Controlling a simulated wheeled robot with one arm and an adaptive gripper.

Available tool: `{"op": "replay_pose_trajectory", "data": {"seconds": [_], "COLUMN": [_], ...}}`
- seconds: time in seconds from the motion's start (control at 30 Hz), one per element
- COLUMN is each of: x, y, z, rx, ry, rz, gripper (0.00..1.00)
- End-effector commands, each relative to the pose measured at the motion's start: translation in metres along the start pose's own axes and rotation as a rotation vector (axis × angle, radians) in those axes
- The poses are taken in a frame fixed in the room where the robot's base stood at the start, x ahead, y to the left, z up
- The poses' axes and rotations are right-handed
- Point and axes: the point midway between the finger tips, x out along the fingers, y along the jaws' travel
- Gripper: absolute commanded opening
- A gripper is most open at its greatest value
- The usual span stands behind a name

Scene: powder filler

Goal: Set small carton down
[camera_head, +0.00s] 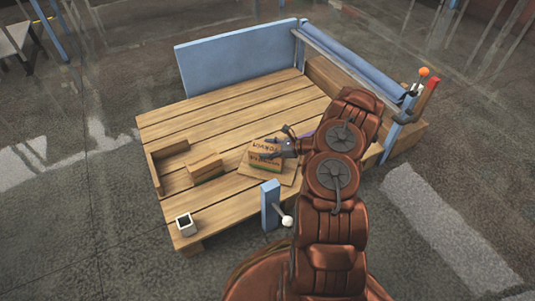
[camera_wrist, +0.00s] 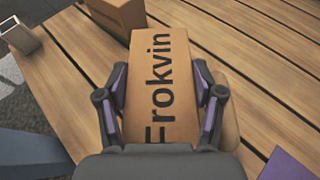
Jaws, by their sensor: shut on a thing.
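A small brown carton (camera_head: 265,158) with dark lettering is over a thin wooden board (camera_head: 286,179) near the table's front middle. In the wrist view the carton (camera_wrist: 160,70) shows the word "Frokvin" on its top. My gripper (camera_wrist: 161,82) has a finger on each long side of it and is shut on it. In the head view my gripper (camera_head: 274,148) reaches the carton from the right. I cannot tell whether the carton's underside touches the board.
A second brown box (camera_head: 205,166) stands to the left by a wooden corner piece (camera_head: 168,149). A small metal cup (camera_head: 185,224) is at the front left corner. A blue upright with a white knob (camera_head: 270,205) stands at the front edge. The table's back middle (camera_head: 240,115) is clear.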

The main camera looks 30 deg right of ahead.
Motion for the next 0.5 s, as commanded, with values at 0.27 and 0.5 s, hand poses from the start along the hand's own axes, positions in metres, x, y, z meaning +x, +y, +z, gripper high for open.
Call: {"op": "replay_pose_trajectory", "data": {"seconds": [0.27, 0.5], "x": [0.0068, 0.0083], "y": [-0.0006, 0.0], "z": [-0.0171, -0.0193], "rx": [-0.001, -0.001], "ry": [-0.001, -0.001], "rz": [-0.001, 0.0], "gripper": [0.1, 0.1]}}
